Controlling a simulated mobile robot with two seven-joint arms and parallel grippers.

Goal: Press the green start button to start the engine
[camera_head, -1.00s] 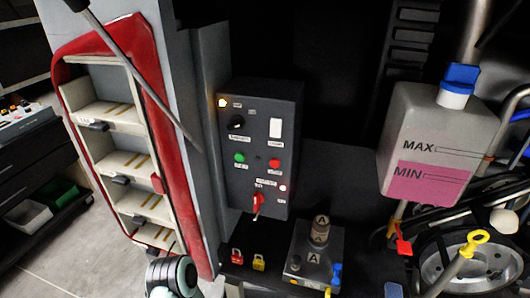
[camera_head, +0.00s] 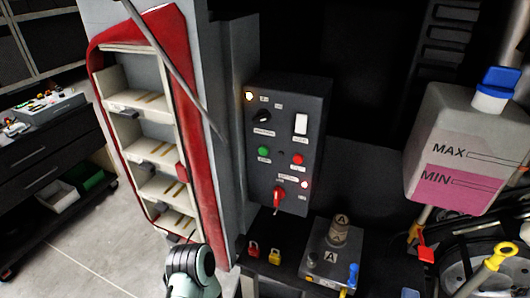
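The green start button (camera_head: 264,152) is on the left side of a dark control box (camera_head: 288,140). A red button (camera_head: 297,159) is to its right, and a red key-like switch (camera_head: 279,195) is below. A part of my arm shows at the bottom, left of the box and well below the green button. Neither gripper's fingers are visible, and nothing touches the button.
A red-framed shelf unit (camera_head: 182,140) stands left of the box. A metal block (camera_head: 330,262) marked A and red and yellow padlocks (camera_head: 274,256) are below it. A coolant tank (camera_head: 464,140) with pink liquid is at right. A grey rod slants across the shelf unit.

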